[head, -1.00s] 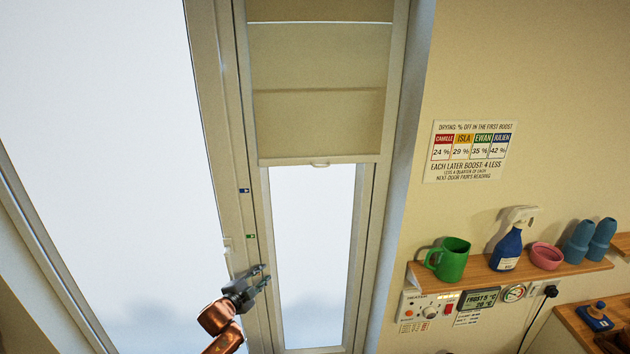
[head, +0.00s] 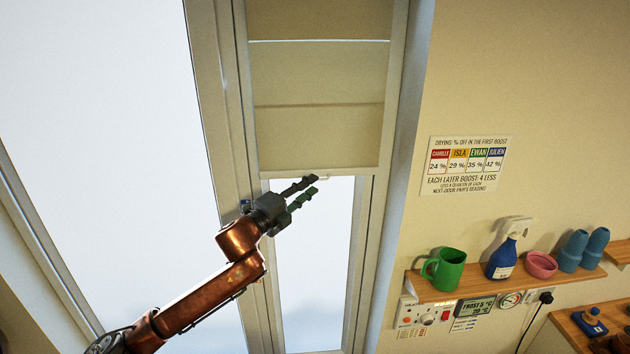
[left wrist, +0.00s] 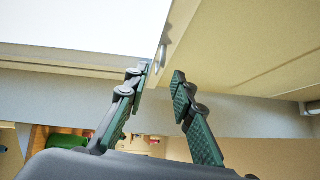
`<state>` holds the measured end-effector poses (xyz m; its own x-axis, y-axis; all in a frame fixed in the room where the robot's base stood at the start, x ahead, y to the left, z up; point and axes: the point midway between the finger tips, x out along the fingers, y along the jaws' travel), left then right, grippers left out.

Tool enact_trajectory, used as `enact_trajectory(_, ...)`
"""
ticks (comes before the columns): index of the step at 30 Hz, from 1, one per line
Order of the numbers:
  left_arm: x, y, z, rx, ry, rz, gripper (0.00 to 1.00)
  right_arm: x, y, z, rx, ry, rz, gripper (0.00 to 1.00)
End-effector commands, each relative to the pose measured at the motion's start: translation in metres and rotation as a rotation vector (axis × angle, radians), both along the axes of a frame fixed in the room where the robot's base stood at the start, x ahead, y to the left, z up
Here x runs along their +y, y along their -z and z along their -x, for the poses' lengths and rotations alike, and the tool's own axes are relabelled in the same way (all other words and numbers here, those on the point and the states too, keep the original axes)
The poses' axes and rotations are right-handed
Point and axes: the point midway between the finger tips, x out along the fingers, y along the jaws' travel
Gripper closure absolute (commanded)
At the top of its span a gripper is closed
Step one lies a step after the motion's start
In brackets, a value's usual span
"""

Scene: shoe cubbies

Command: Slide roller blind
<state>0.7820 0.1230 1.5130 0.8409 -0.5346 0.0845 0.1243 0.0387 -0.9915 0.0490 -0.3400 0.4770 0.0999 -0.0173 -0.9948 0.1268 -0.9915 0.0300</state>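The beige roller blind (head: 320,80) hangs over the upper part of the narrow window. Its bottom bar (head: 345,171) has a small pull handle (head: 324,178), which also shows in the left wrist view (left wrist: 162,48). My left gripper (head: 315,183) is open and empty, just below the bar with its fingertips close to the handle. In the left wrist view the gripper (left wrist: 163,70) has its fingers apart, and the handle appears beyond the gap between the tips. I cannot tell whether they touch. My right gripper is not in view.
The window frame (head: 222,85) runs behind my left arm. On the right, a wooden shelf (head: 435,292) holds a green mug (head: 447,268), a blue spray bottle (head: 503,257), a pink bowl (head: 541,264) and blue cups (head: 572,250). A sign (head: 465,165) is on the wall.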

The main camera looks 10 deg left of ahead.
Motion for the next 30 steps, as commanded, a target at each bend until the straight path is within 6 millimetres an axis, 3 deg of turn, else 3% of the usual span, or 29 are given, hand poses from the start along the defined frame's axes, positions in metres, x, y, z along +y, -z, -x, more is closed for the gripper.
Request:
enact_trajectory(6, -0.013, -0.004, -0.02, 0.0, 0.0, 0.001, 0.77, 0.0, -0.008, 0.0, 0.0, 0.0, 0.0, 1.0)
enact_trajectory(16, -0.015, -0.002, -0.024, 0.001, 0.0, 0.001, 0.77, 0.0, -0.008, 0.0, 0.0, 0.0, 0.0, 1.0)
enact_trajectory(26, -0.014, -0.002, -0.023, 0.0, -0.001, 0.001, 0.99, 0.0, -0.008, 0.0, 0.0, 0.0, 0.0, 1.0)
enact_trajectory(30, -0.014, -0.002, -0.023, 0.0, -0.001, 0.001, 1.0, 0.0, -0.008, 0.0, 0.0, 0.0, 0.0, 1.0)
